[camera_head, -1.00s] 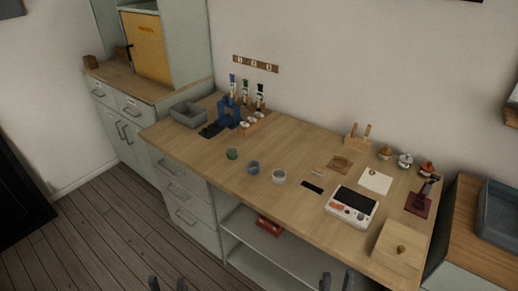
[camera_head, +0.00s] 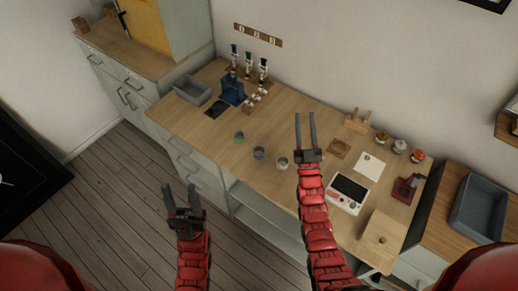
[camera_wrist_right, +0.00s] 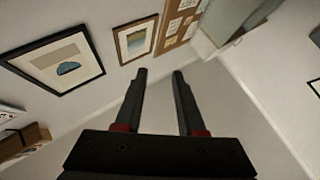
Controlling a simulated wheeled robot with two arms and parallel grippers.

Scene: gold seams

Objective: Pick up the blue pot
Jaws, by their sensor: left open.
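The small blue pot (camera_head: 259,153) stands upright on the wooden counter (camera_head: 180,118) near its front edge, in a row between a green pot (camera_head: 239,137) and a whitish pot (camera_head: 282,163). My left gripper (camera_head: 182,190) is open and empty, in front of the counter and below left of the pots in the head view. My right gripper (camera_head: 305,118) is open and empty, to the right of the pots in the head view. Its two fingers also show apart in the right wrist view (camera_wrist_right: 160,80), with only walls and pictures beyond. The pot is not in the right wrist view.
A blue stand (camera_head: 232,90) and a grey tray (camera_head: 192,90) are at the counter's left. A white device (camera_head: 348,193), several jars and a wooden box (camera_head: 382,240) are at the right. Bare counter lies behind the pots.

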